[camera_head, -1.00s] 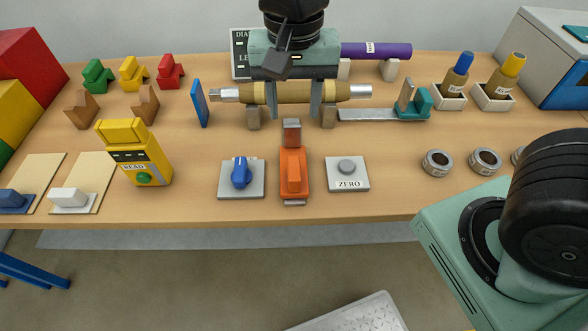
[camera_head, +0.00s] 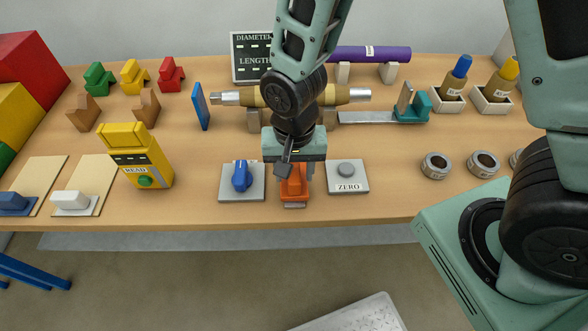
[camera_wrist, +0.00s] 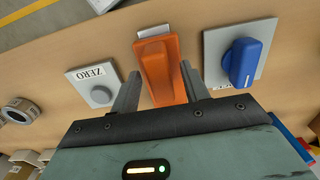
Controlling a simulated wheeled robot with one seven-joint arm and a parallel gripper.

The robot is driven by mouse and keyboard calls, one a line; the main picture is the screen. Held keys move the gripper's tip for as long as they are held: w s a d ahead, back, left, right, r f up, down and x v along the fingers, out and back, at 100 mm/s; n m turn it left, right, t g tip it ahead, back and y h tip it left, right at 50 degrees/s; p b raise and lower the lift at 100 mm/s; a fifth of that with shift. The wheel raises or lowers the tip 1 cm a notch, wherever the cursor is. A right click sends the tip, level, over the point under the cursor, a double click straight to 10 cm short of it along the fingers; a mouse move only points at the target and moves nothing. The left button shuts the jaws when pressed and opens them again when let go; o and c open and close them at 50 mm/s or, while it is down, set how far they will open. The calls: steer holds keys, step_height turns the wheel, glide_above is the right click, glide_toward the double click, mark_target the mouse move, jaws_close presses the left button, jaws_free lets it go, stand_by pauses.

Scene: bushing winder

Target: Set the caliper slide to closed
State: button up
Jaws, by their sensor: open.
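An orange slide (camera_head: 293,188) on a narrow grey base stands near the front middle of the table, between a blue knob and a ZERO button; I take it for the caliper slide. It also shows in the wrist view (camera_wrist: 163,72), where it runs between my fingers. My gripper (camera_wrist: 160,72) is open, one finger on each side of the orange slide, with a gap visible to each side. In the head view my gripper (camera_head: 292,172) hides the slide's far part and the far end of its base.
The blue knob (camera_head: 241,179) and the ZERO button (camera_head: 347,169) stand close on either side. The tan shaft (camera_head: 345,94) rests on supports behind. A yellow READ device (camera_head: 134,156) stands at left. Metal rings (camera_head: 436,165) lie at right.

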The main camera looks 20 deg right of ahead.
steer(key=shift+f, duration=0.35)
jaws_close()
steer(key=w+d, duration=0.1)
steer(key=w, duration=0.2)
steer(key=w+d, duration=0.1)
steer(key=w, duration=0.3)
steer(key=w+d, duration=0.1)
steer(key=w, duration=0.2)
steer(key=shift+w+d+r+p, duration=0.1)
steer(key=shift+w+d+p, duration=0.1)
steer(key=shift+p, duration=0.15)
jaws_free()
step_height(320, 180, up, 17)
steer(key=b, duration=0.2)
steer(key=shift+r, duration=0.15)
